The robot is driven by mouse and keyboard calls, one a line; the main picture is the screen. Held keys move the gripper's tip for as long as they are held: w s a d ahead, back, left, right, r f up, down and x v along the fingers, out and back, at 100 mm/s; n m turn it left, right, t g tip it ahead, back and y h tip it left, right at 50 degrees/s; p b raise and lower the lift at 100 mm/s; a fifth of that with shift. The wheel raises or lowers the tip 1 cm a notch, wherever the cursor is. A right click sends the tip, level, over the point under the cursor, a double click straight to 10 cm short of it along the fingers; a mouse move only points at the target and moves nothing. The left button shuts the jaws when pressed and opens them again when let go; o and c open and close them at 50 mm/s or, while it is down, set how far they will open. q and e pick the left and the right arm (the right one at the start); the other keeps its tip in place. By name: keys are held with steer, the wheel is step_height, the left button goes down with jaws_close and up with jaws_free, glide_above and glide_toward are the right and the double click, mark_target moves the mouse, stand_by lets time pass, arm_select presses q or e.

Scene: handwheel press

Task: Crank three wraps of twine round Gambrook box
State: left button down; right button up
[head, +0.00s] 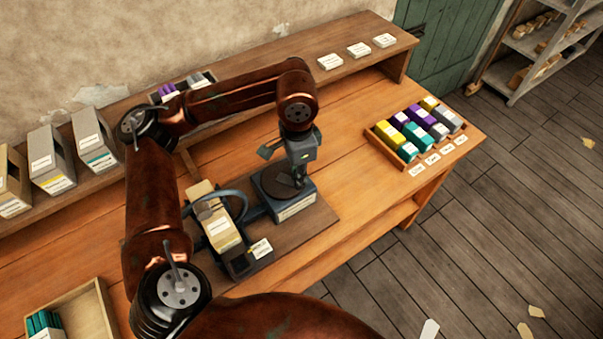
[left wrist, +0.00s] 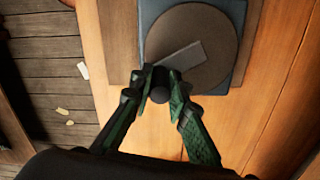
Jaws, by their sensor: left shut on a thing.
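The winding machine has a blue-grey base (head: 290,208) with a dark round disc (head: 272,181) on top, which also shows in the left wrist view (left wrist: 215,70). A flat grey crank arm (left wrist: 185,56) lies across the disc and ends at a dark upright knob (left wrist: 160,96). My left gripper (head: 299,180) is over the disc, and its green-black fingers (left wrist: 160,82) are shut on the knob. A tan box (head: 221,232) with a white label stands beside the disc, within a blue-grey ring (head: 241,202). Its label is too small to read. I cannot make out any twine on it.
A wooden tray (head: 376,138) of coloured spools or blocks sits at the right of the bench. Several file boxes (head: 93,139) stand on the back shelf at left. An open wooden crate (head: 86,309) is at lower left. Bare bench lies between machine and tray.

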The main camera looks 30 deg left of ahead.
arm_select(q)
steer(key=shift+s+f+m+b, duration=0.1)
steer(key=shift+s+m+b, duration=0.2)
steer(key=shift+m, duration=0.2)
steer(key=c, duration=1.8)
jaws_free()
steer(key=shift+c, duration=0.2)
step_height(320, 180, up, 12)
steer(key=shift+r, duration=0.1)
